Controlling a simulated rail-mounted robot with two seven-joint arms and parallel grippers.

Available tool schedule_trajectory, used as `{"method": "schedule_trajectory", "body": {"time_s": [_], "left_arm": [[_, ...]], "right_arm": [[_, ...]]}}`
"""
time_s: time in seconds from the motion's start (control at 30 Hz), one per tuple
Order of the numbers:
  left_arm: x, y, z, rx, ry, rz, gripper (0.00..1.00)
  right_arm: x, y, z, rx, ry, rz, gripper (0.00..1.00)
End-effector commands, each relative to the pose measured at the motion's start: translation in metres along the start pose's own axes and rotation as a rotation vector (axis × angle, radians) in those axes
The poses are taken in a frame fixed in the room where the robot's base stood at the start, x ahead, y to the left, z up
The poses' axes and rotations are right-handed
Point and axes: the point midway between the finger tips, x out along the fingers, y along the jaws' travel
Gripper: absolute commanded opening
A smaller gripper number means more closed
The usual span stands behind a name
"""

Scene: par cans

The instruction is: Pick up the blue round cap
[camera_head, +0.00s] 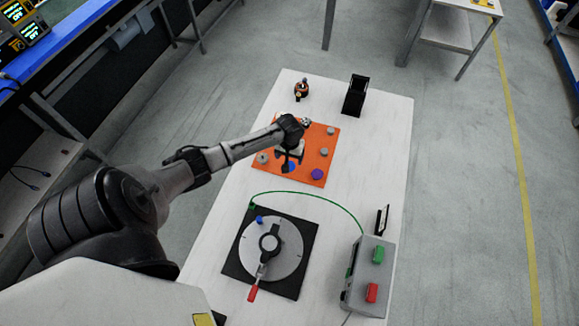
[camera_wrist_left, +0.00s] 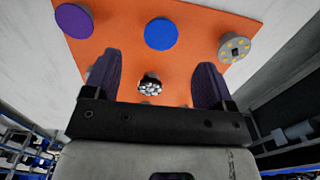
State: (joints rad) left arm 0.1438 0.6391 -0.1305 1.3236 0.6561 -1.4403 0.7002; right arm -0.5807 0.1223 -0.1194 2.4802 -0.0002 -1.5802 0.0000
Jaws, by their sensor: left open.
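The blue round cap (camera_head: 291,167) lies on the orange mat (camera_head: 325,138), near the mat's front edge. It also shows in the left wrist view (camera_wrist_left: 161,33) as a flat blue disc, just beyond the fingertips and roughly centred between them. My left gripper (camera_head: 288,157) is over the mat, next to the cap, and partly covers it in the head view. Its dark fingers (camera_wrist_left: 159,63) are spread apart in the wrist view, with the cap not between them. My right gripper is not in view.
A purple cap (camera_head: 317,174) lies right of the blue one. A grey round piece with yellow dots (camera_wrist_left: 235,47) and other grey pieces stand on the mat. A black-based turntable (camera_head: 290,283), a green cable and a grey button box (camera_head: 366,278) occupy the near table.

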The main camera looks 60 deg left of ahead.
Motion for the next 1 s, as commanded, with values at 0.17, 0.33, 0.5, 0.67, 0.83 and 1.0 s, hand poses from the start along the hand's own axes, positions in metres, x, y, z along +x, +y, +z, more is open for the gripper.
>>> {"method": "schedule_trajectory", "body": {"time_s": [0.17,0.33,0.5,0.67,0.83,1.0], "left_arm": [[0.015,0.0,0.0,0.002,0.0,0.0,0.78],[0.022,0.0,0.0,0.002,0.0,0.0,0.78],[0.045,-0.003,-0.001,0.001,-0.001,-0.001,0.78],[0.063,-0.003,-0.001,0.001,0.001,-0.001,0.78],[0.069,-0.003,-0.002,0.003,0.002,0.0,0.78],[0.069,-0.003,-0.001,0.003,0.002,0.0,0.78]], "right_arm": [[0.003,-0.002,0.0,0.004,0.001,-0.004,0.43],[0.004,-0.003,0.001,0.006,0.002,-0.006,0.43],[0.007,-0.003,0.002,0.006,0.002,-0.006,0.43],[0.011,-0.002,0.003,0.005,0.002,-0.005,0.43],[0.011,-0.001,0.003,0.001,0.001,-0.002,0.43],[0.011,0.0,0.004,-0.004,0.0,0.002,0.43]]}}
